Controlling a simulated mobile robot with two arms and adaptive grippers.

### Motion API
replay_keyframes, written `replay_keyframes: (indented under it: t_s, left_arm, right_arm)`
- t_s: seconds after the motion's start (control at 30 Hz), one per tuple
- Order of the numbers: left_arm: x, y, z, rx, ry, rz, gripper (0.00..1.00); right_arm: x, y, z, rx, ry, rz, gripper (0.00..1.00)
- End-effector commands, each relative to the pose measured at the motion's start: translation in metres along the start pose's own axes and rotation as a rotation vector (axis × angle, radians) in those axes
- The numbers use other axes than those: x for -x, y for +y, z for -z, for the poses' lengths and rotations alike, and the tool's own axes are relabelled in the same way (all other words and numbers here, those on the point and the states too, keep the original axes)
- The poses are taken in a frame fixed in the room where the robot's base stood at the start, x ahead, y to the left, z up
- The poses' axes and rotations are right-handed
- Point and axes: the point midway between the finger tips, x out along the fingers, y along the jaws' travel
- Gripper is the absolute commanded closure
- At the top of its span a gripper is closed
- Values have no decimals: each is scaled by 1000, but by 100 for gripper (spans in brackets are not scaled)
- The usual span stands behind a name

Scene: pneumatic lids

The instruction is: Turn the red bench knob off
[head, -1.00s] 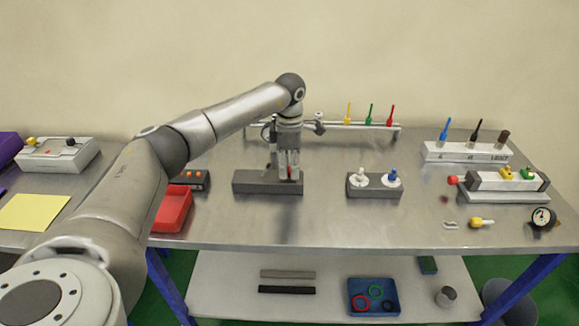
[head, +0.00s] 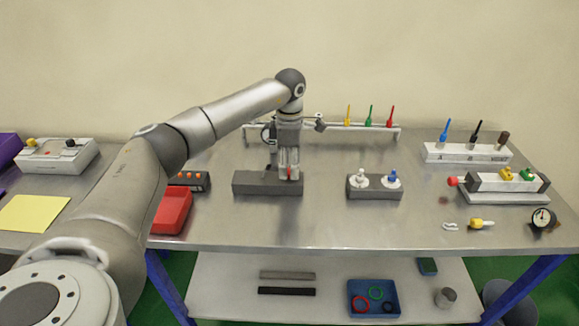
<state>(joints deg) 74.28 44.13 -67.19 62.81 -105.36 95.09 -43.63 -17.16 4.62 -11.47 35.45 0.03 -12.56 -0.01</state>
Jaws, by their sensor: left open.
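The red bench knob (head: 291,173) shows as a small red patch between the fingers of my left gripper (head: 289,174), on the right part of a dark grey block (head: 258,183). My left gripper points straight down over the block, with its fingers beside the knob. It is open. The fingers hide most of the knob, so its turned position and any contact cannot be told. My right gripper is not in view.
A grey block with white and blue knobs (head: 375,187) stands to the right. A red tray (head: 171,210) and an orange-button box (head: 190,180) are to the left. A rail (head: 368,125) runs behind. The table front is clear.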

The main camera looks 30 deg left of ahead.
Motion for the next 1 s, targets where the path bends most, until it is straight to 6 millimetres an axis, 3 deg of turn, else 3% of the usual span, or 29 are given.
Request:
replay_keyframes:
  t_s: [0.3,0.5,0.7,1.0]
  left_arm:
    - [68,1,0,0,-3,-5,51]
    - [98,1,0,0,-2,-3,51]
    - [108,0,0,0,-2,-2,51]
    - [108,0,0,0,-1,-2,51]
  right_arm:
    - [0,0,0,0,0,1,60]
    - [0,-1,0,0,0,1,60]
    - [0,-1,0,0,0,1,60]
    - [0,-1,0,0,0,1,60]
